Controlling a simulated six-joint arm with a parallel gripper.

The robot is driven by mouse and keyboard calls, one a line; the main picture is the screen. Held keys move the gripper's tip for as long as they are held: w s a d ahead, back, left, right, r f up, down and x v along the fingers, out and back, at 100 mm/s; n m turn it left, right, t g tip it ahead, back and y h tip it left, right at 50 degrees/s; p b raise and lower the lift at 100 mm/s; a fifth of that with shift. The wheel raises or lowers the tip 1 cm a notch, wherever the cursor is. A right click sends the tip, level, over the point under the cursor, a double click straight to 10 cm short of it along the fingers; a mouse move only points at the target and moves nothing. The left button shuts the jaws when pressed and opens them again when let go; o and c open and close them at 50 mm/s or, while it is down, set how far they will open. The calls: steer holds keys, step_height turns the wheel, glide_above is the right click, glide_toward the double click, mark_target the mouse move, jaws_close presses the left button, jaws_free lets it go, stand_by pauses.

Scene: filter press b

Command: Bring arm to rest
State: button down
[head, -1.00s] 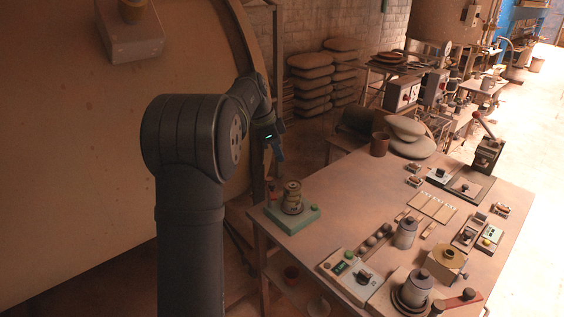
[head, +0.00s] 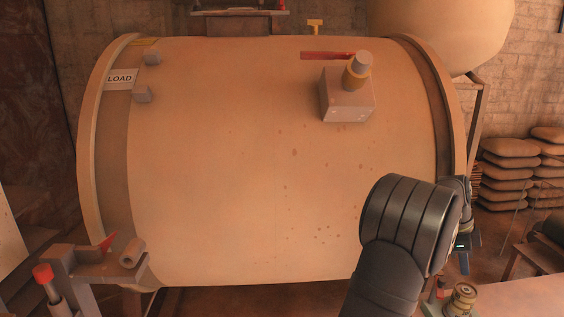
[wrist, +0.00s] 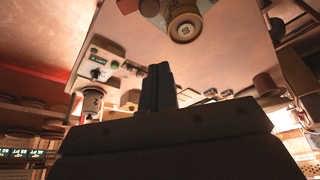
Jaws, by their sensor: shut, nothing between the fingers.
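My arm (head: 408,225) rises from the bottom of the head view and bends over at its dark, rounded joint. My gripper (head: 464,264) shows small at the right, partly hidden behind that joint, beside the table corner. In the wrist view my gripper's fingers (wrist: 159,72) are together, with nothing held between them.
A large tan drum (head: 240,170) with a LOAD sign (head: 120,79) fills the head view. A stack of brass-coloured discs (head: 461,298) stands near the gripper at lower right. Stacked sacks (head: 509,172) lie behind. The wrist view shows a tabletop (wrist: 235,50) holding several devices.

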steer(key=d+f+n+t, duration=0.1)
steer(key=n, duration=0.1)
steer(key=w+d+f+n, duration=0.1)
steer(key=f+n, duration=0.1)
steer(key=n, duration=0.1)
steer(key=w+d+f+n+t, duration=0.1)
steer(key=f+n, duration=0.1)
steer(key=shift+d+n+t, duration=0.15)
steer(key=shift+n+t, duration=0.15)
steer(key=shift+w+d+f+n+t, duration=0.1)
steer(key=shift+w+d+n+t, duration=0.2)
steer(key=shift+n, duration=0.5)
steer(key=shift+w+d+f+n+t, duration=0.1)
steer(key=shift+w+d+n+t, duration=0.15)
steer(key=shift+n, duration=0.55)
steer(key=shift+w+d, duration=0.25)
